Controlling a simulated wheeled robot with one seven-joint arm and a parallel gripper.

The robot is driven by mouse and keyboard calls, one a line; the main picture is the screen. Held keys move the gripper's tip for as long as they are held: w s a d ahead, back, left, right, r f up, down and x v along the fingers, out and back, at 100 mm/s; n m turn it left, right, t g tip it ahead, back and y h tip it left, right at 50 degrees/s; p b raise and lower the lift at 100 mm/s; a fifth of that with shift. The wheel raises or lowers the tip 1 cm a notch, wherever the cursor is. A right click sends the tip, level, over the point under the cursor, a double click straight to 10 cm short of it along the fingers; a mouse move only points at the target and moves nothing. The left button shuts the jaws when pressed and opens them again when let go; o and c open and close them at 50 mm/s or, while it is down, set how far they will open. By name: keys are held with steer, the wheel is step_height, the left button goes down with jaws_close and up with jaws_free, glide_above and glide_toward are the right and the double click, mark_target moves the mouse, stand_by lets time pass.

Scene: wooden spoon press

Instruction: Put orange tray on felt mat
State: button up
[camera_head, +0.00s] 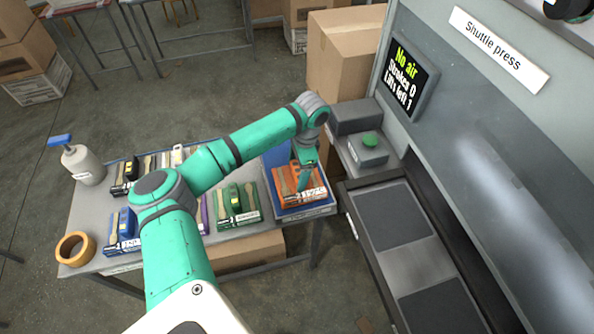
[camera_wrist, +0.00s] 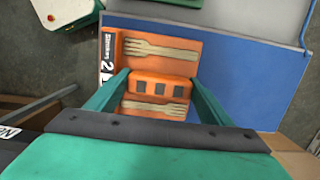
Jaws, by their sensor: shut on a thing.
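The orange tray (camera_head: 313,192) is at the right end of the table, over a blue surface (camera_head: 273,163). It holds wooden forks, and the wrist view shows its orange block handle (camera_wrist: 147,78) and a side label with a 2. My gripper (camera_head: 304,178) comes down from above and its fingers are shut on that handle. I cannot tell whether the tray touches the blue surface or hangs just above it. Two dark grey felt-like squares lie on the press shuttle to the right, a nearer one (camera_head: 440,308) and a farther one (camera_head: 392,216). Both are bare.
The shuttle press (camera_head: 480,130) stands at the right; its screen (camera_head: 407,77) reads "No air". A green button box (camera_head: 369,148) sits behind the shuttle.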

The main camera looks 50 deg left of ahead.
steer(key=shift+f, duration=0.15)
steer(key=o, duration=1.3)
step_height(320, 180, up, 12)
steer(key=w, duration=0.1)
steer(key=shift+w+d, duration=0.3)
steer(key=shift+d, duration=0.15)
